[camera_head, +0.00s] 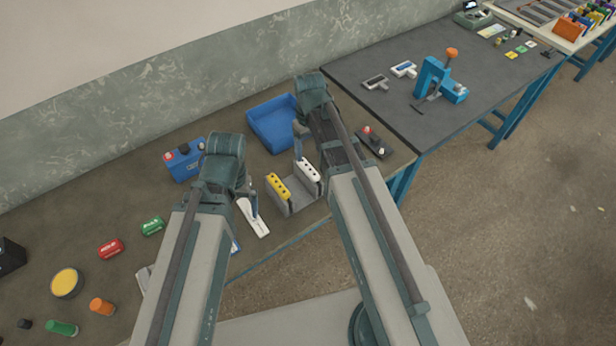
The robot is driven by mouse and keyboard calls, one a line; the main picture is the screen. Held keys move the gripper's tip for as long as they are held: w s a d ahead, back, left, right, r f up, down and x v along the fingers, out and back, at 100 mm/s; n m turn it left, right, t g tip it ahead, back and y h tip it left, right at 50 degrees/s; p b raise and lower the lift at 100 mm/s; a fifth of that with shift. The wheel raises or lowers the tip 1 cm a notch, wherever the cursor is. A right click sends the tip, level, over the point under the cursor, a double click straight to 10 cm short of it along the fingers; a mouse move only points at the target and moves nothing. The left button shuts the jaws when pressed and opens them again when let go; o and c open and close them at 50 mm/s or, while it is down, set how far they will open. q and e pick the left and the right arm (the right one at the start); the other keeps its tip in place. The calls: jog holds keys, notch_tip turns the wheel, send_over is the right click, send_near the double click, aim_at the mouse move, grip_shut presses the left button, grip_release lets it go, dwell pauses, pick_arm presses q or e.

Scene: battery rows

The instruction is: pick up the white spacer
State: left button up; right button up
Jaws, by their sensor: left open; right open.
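A white strip with dark dots (308,170) stands on the right side of a grey holder (293,207). A yellow strip with dark dots (279,186) stands on its left side. A flat white piece (256,222) lies on the table left of the holder; I cannot tell for sure which white thing is the spacer. My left gripper (249,203) is open, near the flat white piece, its fingers partly hidden by my arm. My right gripper (299,146) is open, just above and behind the white strip, also partly hidden. Neither gripper visibly holds anything.
A blue bin (272,124) stands behind the holder, and a blue box (183,163) stands to its left. A dark device with a red knob (373,143) is on the right. Red (110,249) and green (152,226) cylinders lie at the left. A dark table (400,120) adjoins on the right.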

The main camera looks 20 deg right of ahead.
aim_at(310, 169)
jog(key=shift+s+f+b, duration=0.2)
jog(key=shift+f+b, duration=3.3)
jog(key=shift+f, duration=0.6)
jog(key=shift+f+b, duration=0.25)
jog(key=shift+b, duration=0.05)
grip_shut()
